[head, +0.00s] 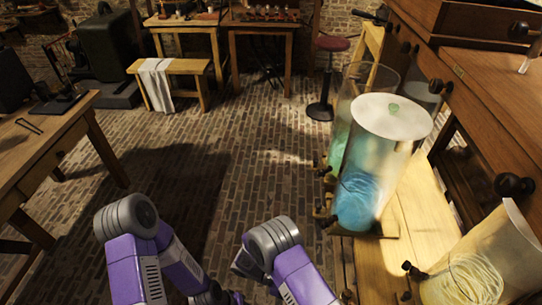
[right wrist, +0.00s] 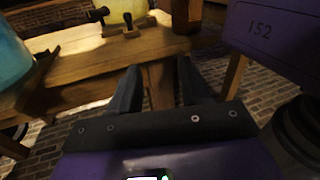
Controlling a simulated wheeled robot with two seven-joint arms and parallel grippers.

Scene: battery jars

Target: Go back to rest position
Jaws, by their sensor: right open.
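My two purple arms, left (head: 140,265) and right (head: 305,280), are bent low at the bottom of the head view. My left gripper cannot be made out there. My right gripper (right wrist: 157,78) shows in the right wrist view, with its two dark fingers apart and nothing between them. Beyond its fingers is a wooden bench (right wrist: 75,72), apart from them as far as I can tell.
A wooden bench (head: 405,215) on the right holds a lidded jar of blue liquid (head: 360,190), a greenish jar (head: 340,130) behind it and a yellowish jar (head: 480,270). A table (head: 50,145) stands left. The brick floor (head: 250,150) between is clear.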

